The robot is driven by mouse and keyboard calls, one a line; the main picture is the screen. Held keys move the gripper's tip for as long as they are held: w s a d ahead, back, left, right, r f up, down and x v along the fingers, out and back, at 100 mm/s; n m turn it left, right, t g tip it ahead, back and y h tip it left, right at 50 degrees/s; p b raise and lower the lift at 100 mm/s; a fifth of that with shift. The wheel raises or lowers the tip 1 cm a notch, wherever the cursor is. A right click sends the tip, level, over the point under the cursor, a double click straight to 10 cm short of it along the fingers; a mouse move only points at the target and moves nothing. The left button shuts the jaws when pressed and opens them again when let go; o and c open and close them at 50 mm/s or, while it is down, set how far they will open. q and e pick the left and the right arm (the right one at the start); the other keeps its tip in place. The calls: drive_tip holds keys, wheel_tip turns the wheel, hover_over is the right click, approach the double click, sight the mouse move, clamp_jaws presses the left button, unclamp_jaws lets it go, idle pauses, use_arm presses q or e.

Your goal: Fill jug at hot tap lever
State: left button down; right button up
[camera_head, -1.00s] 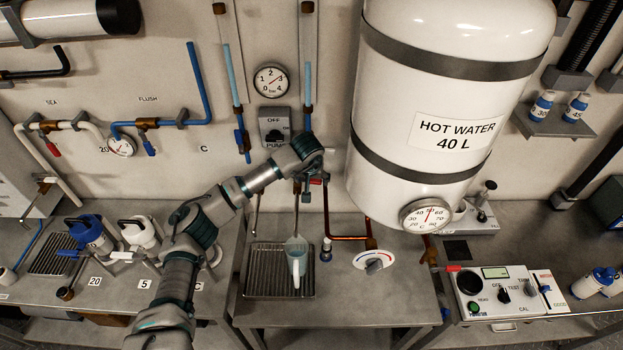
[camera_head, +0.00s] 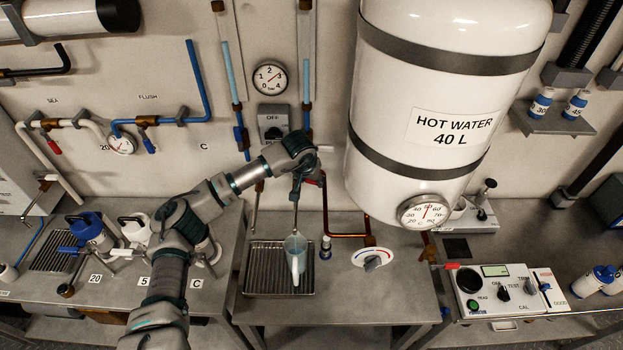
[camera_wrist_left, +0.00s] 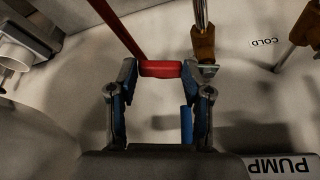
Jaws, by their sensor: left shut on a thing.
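A pale blue, translucent jug (camera_head: 296,258) stands upright on the drip grate (camera_head: 262,283) of the middle bench, under the thin hot tap spout (camera_head: 296,218). I cannot tell its water level. My left gripper (camera_head: 305,180) is at the tap above the jug. In the left wrist view the left gripper (camera_wrist_left: 160,80) is shut on the red lever (camera_wrist_left: 160,69), whose grip lies between the fingertips. The gripper hides most of the tap body in the head view. My right gripper is out of view.
The white hot water tank (camera_head: 440,110) hangs close to the right of my left gripper. A pump switch (camera_head: 273,122) and a pressure gauge (camera_head: 270,78) are on the wall behind. A dial (camera_head: 372,258) lies on the bench right of the jug.

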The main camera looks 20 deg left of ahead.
use_arm(q)
drive_tip(key=c, duration=0.5)
unclamp_jaws()
drive_tip(key=shift+f, duration=0.35)
drive_tip(key=shift+w, duration=0.1)
drive_tip(key=v, duration=1.2)
drive_tip(key=shift+w, duration=0.15)
idle(5.3)
